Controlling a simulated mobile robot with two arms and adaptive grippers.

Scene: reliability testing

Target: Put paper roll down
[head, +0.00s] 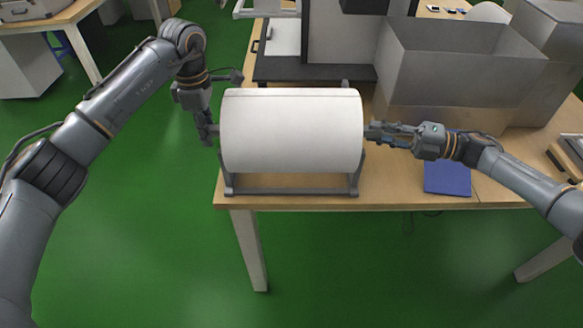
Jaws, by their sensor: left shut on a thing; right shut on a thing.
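The white paper roll (290,130) lies sideways in a grey stand (290,192) at the front edge of the wooden table. My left gripper (210,132) is at the roll's left end, and my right gripper (376,134) is at its right end. Both are shut at the ends of the roll; the exact parts between their fingers are too small to make out. The stand's uprights show beside both ends of the roll, and its base rests on the table. Whether the roll's weight is fully on the stand I cannot tell.
A large grey open box (435,85) stands behind on the right. A blue flat object (447,180) lies under my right gripper. A dark machine base (312,70) is behind the roll. Bare table (400,185) shows right of the stand; green floor lies in front.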

